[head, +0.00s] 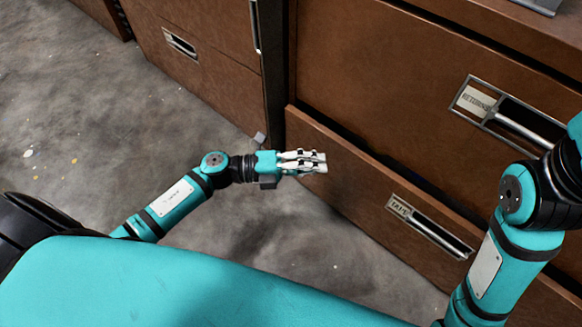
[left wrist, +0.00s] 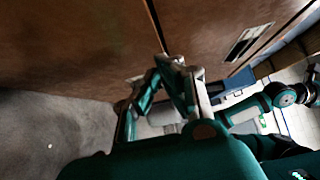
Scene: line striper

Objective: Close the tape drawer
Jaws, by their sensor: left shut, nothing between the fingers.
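The tape drawer (head: 352,192) is the low brown drawer in the head view, with a label and a metal-framed recessed handle (head: 430,226). It stands partly out, with a dark gap behind the top edge of its front. My left gripper (head: 322,161) is shut and empty at the left part of the drawer front. I cannot tell whether its fingertips touch the wood. In the left wrist view the gripper (left wrist: 180,64) points at brown wood panels. My right arm shows at the right of the head view, but its gripper is out of the picture.
Above is a closed-looking drawer (head: 400,75) with a label reading "RETURNS" and a metal handle (head: 510,115). Another brown cabinet (head: 205,75) stands to the left.

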